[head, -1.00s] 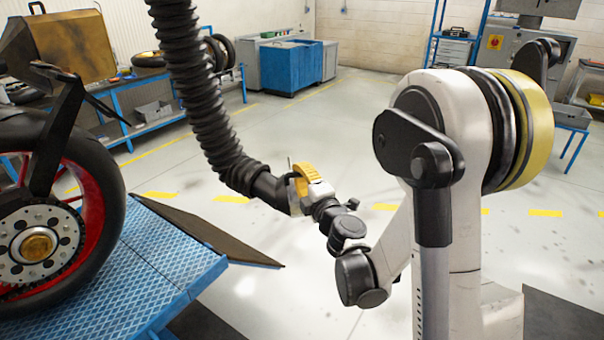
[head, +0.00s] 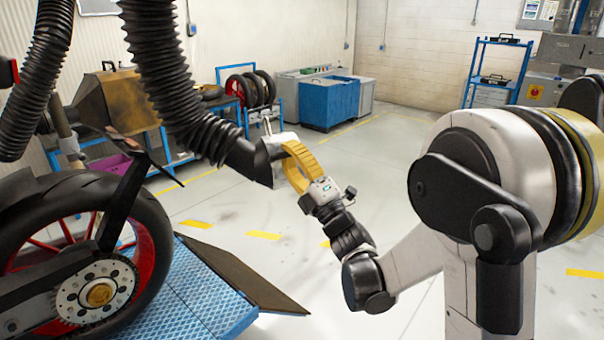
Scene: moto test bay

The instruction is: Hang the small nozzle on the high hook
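The small nozzle (head: 273,152) is a short grey metal end piece on a thick black corrugated hose (head: 170,70) that hangs from above. A thin pin stands up from its top. My gripper (head: 290,160) has yellow segmented fingers, and they are curled around the nozzle, which is held in the air near the picture's middle. The far side of the grip is hidden behind the near yellow finger. I cannot make out the high hook in this view.
A motorcycle wheel (head: 75,255) stands on a blue lift platform (head: 190,295) at the left, with a dark sloping flap at its right. A second black hose (head: 42,75) hangs at far left. Tyres (head: 262,88) and a blue cabinet (head: 328,103) stand behind. The middle floor is clear.

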